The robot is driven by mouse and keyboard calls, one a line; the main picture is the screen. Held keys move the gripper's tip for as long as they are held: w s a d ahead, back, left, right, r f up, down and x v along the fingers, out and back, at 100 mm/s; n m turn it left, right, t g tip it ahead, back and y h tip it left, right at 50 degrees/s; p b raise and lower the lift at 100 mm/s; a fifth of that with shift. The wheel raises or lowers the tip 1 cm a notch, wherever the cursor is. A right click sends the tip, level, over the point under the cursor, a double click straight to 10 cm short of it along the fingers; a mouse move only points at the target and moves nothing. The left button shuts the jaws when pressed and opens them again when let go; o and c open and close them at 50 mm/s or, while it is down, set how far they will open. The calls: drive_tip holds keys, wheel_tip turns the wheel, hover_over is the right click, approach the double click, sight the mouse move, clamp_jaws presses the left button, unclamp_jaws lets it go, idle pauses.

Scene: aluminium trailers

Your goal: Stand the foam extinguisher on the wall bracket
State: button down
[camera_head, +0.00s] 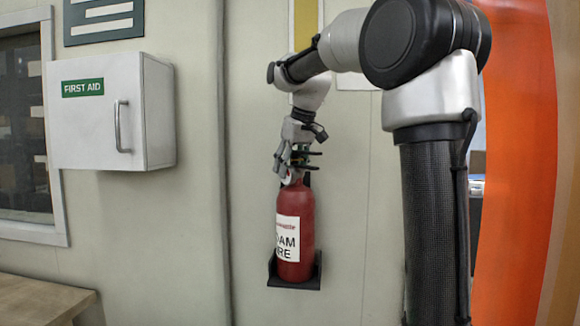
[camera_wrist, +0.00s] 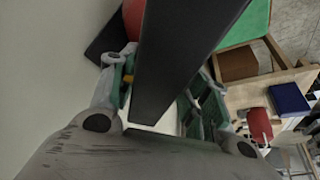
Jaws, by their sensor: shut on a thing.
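The red foam extinguisher (camera_head: 294,230) is upright in the head view, with its white label facing out. Its base is at the shelf of the black wall bracket (camera_head: 294,282); whether it bears its full weight there I cannot tell. My gripper (camera_head: 292,168) is shut on the top of the extinguisher, at the valve and handle. In the wrist view a black part (camera_wrist: 180,60) runs between the fingers, and a bit of red extinguisher body (camera_wrist: 133,18) shows behind it. The fingers hide most of the handle.
A white first aid cabinet (camera_head: 100,112) hangs on the wall to the left. A wooden bench top (camera_head: 40,302) is at lower left. An orange panel (camera_head: 515,150) stands at right. The wrist view shows a table with a brown box (camera_wrist: 237,64) and blue book (camera_wrist: 289,99).

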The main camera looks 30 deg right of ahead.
drive_tip(key=shift+r, duration=0.2)
drive_tip(key=c, duration=0.6)
unclamp_jaws()
drive_tip(key=shift+f, duration=0.1)
drive_tip(key=shift+f, duration=0.15)
drive_tip(key=v, duration=1.2)
